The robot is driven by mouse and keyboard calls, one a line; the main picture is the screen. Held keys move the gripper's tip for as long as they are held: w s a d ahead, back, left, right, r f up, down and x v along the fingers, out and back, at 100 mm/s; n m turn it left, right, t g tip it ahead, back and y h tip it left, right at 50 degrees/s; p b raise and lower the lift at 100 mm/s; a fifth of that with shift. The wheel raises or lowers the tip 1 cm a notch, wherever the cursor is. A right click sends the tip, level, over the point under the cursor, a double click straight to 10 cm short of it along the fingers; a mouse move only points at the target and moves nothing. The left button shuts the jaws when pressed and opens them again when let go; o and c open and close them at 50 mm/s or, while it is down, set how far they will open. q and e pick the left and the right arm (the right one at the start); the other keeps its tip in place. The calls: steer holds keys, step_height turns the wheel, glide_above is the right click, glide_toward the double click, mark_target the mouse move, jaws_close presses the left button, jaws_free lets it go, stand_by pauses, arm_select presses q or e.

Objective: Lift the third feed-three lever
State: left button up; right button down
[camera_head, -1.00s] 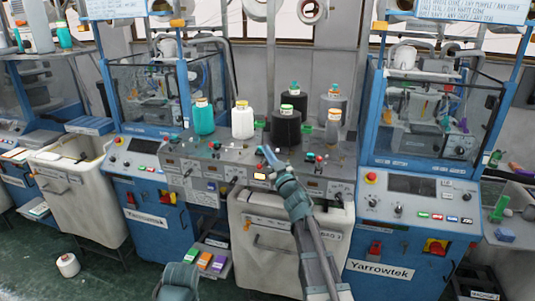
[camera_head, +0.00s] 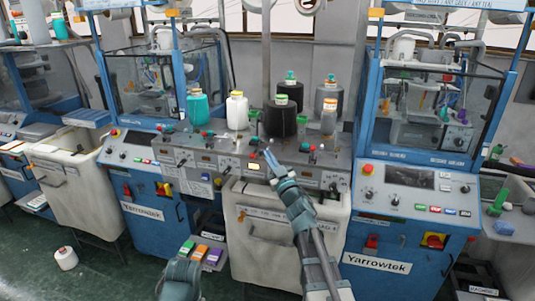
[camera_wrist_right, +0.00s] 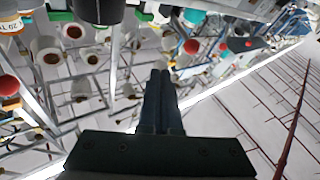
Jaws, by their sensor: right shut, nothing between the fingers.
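The bench panel (camera_head: 205,160) between two knitting machines carries several small red and green knobs on its top. I cannot tell for sure which is the third feed-three lever. A red knob (camera_head: 312,147) stands to the right of my right gripper, and a green-topped one (camera_head: 254,138) is just left of it. My right gripper (camera_head: 270,155) is shut and empty, at the panel's front edge above the white bin. Its fingers (camera_wrist_right: 161,95) are together in the right wrist view, with no lever between them. The left gripper's fingers are out of sight.
A white bin (camera_head: 262,255) is below the panel. A blue Yarrowtek machine (camera_head: 395,262) stands to the right.

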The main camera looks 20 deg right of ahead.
steer(key=f+b+v, duration=0.1)
steer(key=b+v, duration=0.2)
steer(key=v, duration=0.4)
steer(key=shift+d+f, duration=0.2)
steer(key=shift+f, duration=0.15)
step_height(320, 180, down, 7)
steer(key=s+a+m+t+y+b, duration=0.2)
steer(key=s+m+b, duration=0.1)
steer(key=m+b, duration=0.8)
steer(key=m, duration=0.3)
steer(key=shift+f+m+b, duration=0.2)
steer(key=shift+m+b, duration=0.15)
steer(key=shift+m, duration=0.05)
